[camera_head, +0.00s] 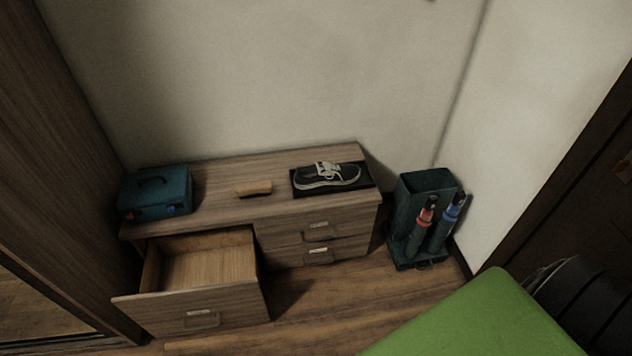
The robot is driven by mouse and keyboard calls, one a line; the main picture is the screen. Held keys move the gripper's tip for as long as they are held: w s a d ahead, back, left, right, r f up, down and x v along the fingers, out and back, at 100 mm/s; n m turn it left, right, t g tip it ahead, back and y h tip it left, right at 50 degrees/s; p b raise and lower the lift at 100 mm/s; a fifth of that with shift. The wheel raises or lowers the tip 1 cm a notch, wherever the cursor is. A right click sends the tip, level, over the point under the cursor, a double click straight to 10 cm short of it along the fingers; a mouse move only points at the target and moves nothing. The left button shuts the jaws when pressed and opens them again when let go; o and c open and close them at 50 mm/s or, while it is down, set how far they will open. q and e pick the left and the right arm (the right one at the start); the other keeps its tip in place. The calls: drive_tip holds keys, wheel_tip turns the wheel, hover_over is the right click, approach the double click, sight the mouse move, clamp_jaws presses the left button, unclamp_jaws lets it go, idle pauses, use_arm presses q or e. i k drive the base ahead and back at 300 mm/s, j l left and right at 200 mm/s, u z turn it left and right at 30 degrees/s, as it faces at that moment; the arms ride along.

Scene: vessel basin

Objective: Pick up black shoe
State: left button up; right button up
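A black shoe (318,182) with white laces and a pale sole rests on a dark flat mat or tray (362,187). The mat lies on the right part of the top of a low wooden cabinet (222,205) against the wall. The shoe is upright with its side toward me. Neither of my grippers shows in the head view.
A teal case (157,191) stands at the cabinet's left end, and a brown brush-like block (253,188) lies mid-top. A dark green stand (409,210) with bottles or umbrellas is at right. A green surface (480,325) is nearby.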

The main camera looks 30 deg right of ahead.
sight(321, 172)
drive_tip(key=i+l+z, duration=0.35)
drive_tip(key=z, duration=0.15)
drive_tip(key=i+l+z, duration=0.35)
drive_tip(key=z, duration=0.15)
drive_tip(key=i, duration=0.1)
